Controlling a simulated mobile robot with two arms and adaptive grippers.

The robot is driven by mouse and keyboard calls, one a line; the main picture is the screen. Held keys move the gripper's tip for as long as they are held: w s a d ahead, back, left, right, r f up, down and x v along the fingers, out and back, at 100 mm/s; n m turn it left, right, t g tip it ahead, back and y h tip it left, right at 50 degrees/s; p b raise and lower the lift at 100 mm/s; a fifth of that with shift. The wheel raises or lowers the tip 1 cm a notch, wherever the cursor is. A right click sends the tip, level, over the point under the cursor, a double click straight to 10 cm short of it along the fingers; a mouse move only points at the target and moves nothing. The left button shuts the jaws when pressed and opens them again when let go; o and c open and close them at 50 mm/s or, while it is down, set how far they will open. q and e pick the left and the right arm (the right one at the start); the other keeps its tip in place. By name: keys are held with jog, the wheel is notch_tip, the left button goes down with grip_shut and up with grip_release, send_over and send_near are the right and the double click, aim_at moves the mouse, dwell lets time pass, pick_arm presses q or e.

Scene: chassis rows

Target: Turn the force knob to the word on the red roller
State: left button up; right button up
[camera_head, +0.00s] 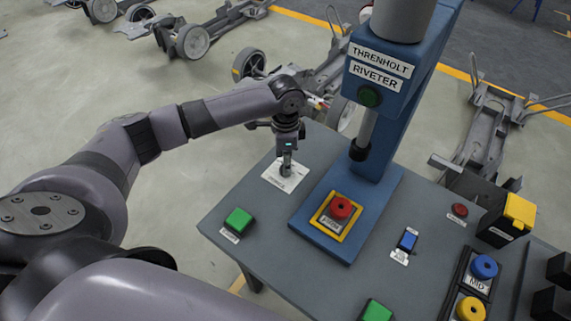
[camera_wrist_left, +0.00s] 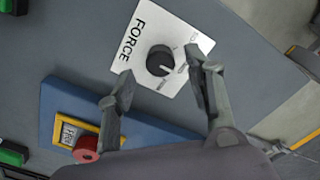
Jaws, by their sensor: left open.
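The force knob (camera_wrist_left: 160,60) is a dark round dial on a white plate (camera_wrist_left: 135,62) marked FORCE. A pale pointer line on it runs toward the lower right in the left wrist view; the small words around it are too small to read. In the head view the white plate (camera_head: 272,178) lies under my left gripper (camera_head: 286,170), which mostly hides the knob. My left gripper (camera_wrist_left: 163,88) is open, its fingers apart just short of the knob, not holding it. The red roller (camera_head: 341,208) sits in a yellow frame; it also shows in the left wrist view (camera_wrist_left: 87,148). Its word is unreadable.
The blue riveter (camera_head: 350,180) stands right of the knob. A green button (camera_head: 239,220) lies left, and a blue switch (camera_head: 408,240), a red button (camera_head: 460,210) and blue and yellow knobs (camera_head: 484,267) lie right. Chassis frames stand on the floor behind.

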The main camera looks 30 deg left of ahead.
pick_arm(q)
notch_tip(320, 180, down, 3)
jog(key=shift+r, duration=0.1)
jog(key=shift+f, duration=0.2)
grip_shut()
pick_arm(e)
jog(key=shift+s+a+r, duration=0.1)
jog(key=shift+s, duration=0.2)
